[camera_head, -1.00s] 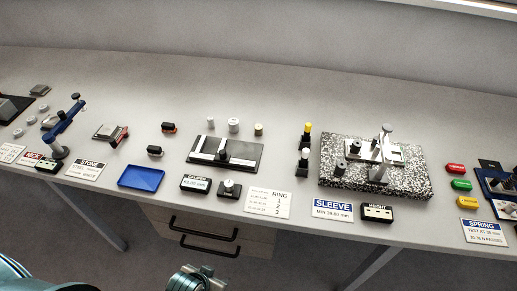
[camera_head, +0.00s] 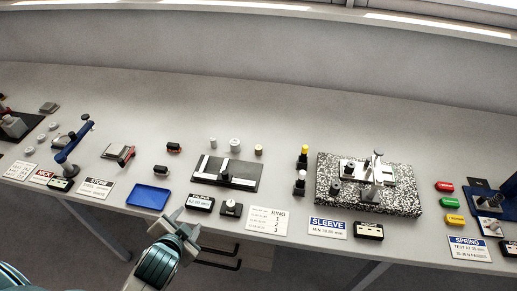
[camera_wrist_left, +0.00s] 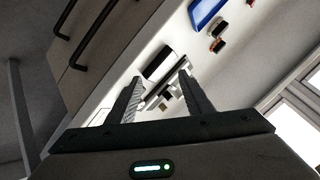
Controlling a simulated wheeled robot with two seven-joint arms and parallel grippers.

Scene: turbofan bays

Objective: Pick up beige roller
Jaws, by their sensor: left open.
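The beige roller (camera_head: 258,149) stands upright on the bench behind the right end of the black plate with white bars. It is the rightmost of three small cylinders there. A white cylinder (camera_head: 235,145) and a smaller grey-white one (camera_head: 213,144) stand to its left. My left gripper (camera_head: 182,222) is at the bench's front edge, near the blue tray, well short of the roller. In the left wrist view its two fingers (camera_wrist_left: 158,95) are apart with nothing held between them. I cannot make out the roller in that view. My right gripper is not in view.
The black plate (camera_head: 243,182) lies between the front edge and the roller. A blue tray (camera_head: 149,196), caliper display (camera_head: 201,203) and small black block (camera_head: 231,208) sit near the edge. A speckled granite block (camera_head: 400,201) stands right. Bench behind the rollers is clear.

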